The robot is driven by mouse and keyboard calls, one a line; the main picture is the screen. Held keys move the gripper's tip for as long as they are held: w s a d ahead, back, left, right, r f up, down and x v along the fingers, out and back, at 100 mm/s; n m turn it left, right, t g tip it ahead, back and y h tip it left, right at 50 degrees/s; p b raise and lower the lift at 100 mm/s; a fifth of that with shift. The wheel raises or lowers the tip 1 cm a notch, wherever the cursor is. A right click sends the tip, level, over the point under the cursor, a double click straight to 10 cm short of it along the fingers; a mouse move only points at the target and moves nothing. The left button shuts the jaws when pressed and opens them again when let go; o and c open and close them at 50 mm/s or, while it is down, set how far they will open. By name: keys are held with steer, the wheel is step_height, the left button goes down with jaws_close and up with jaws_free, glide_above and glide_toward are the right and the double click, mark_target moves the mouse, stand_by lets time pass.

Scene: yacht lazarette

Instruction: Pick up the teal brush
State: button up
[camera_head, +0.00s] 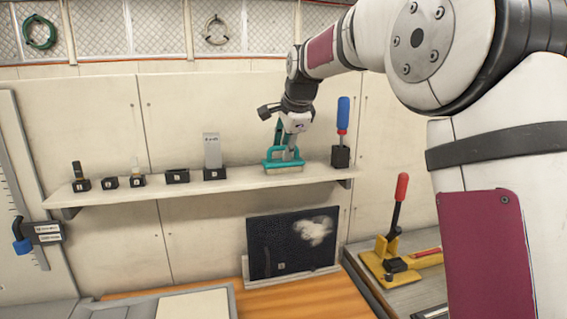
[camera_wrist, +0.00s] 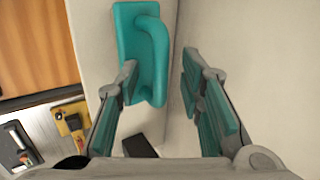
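The teal brush (camera_head: 284,167) rests on the wall shelf (camera_head: 120,196), bristles down, with its loop handle on top. My gripper (camera_head: 288,150) points down from above and is right at the brush. In the wrist view the brush (camera_wrist: 128,35) lies at the top centre, its handle (camera_wrist: 160,50) rising between my two spread fingers. My gripper (camera_wrist: 160,75) is open, with teal pads on the fingers. The left finger overlaps the brush in the picture. I see a gap between the handle and the right finger; contact on the left cannot be told.
A blue-handled tool (camera_head: 343,117) stands in a black holder (camera_head: 340,156) close right of the brush. A grey upright block (camera_head: 212,150) and several small black holders stand to the left. Below are a dark panel (camera_head: 265,248), a wooden top (camera_head: 300,300) and a yellow tool (camera_head: 377,267).

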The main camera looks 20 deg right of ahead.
jaws_close()
steer(key=shift+r, duration=0.15)
steer(key=shift+r+b, duration=0.35)
steer(key=shift+r, duration=0.55)
steer(key=shift+s+r, duration=0.1)
steer(key=shift+r, duration=0.7)
steer(key=s+r+b, duration=0.1)
steer(key=s+b, duration=0.1)
steer(key=s, duration=1.4)
steer(key=shift+a+r, duration=0.15)
steer(key=shift+a, duration=0.05)
steer(key=shift+w, duration=0.1)
